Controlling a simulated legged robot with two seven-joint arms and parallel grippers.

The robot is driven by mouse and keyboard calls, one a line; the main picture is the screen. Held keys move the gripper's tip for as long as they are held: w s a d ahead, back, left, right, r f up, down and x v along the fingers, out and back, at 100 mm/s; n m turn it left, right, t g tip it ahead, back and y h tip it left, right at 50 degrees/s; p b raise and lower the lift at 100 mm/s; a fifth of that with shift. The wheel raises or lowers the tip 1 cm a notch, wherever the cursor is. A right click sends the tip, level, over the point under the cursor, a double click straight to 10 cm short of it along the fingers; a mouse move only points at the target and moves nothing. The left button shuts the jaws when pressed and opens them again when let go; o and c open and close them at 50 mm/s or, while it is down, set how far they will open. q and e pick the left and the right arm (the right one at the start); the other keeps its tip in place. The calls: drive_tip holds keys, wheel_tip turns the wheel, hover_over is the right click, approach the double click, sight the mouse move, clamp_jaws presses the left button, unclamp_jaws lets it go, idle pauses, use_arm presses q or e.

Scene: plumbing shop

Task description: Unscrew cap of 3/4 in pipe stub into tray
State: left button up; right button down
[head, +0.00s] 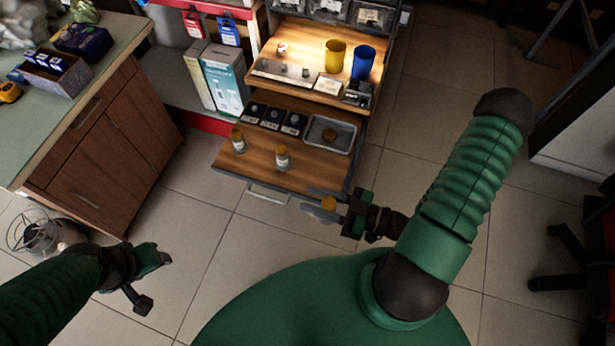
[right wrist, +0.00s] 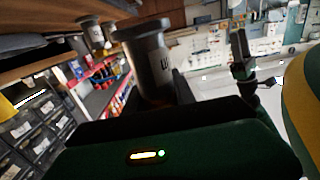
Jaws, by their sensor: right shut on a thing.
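Two pipe stubs stand upright on the wooden board. The left stub (head: 239,146) has a brass-coloured cap (head: 236,133) on top. A grey stub with a partly hidden label (right wrist: 160,62) shows in the right wrist view. My left gripper (head: 150,278) is open and empty over the floor.
Several dark boxes (head: 272,118) stand behind the stubs. The shelf above holds a yellow cup (head: 334,56) and a blue cup (head: 363,62). A drawer cabinet (head: 105,140) stands at left.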

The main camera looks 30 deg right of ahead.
drive_tip(key=w+d+f+b, duration=0.1)
drive_tip(key=w+d, duration=0.1)
drive_tip(key=w, duration=0.2)
drive_tip(key=w+d+f+b, duration=0.2)
drive_tip(key=w+d, duration=0.1)
drive_tip(key=w, duration=0.2)
drive_tip(key=w+d+f+b, duration=0.1)
drive_tip(key=w+d, duration=0.1)
drive_tip(key=w, duration=0.2)
drive_tip(key=shift+w+d+f+b, duration=0.25)
drive_tip(key=shift+d+f+b, duration=0.05)
drive_tip(key=shift+f, duration=0.3)
drive_tip(key=shift+r, duration=0.15)
drive_tip(key=c, duration=1)
unclamp_jaws()
drive_tip(key=shift+s, duration=0.1)
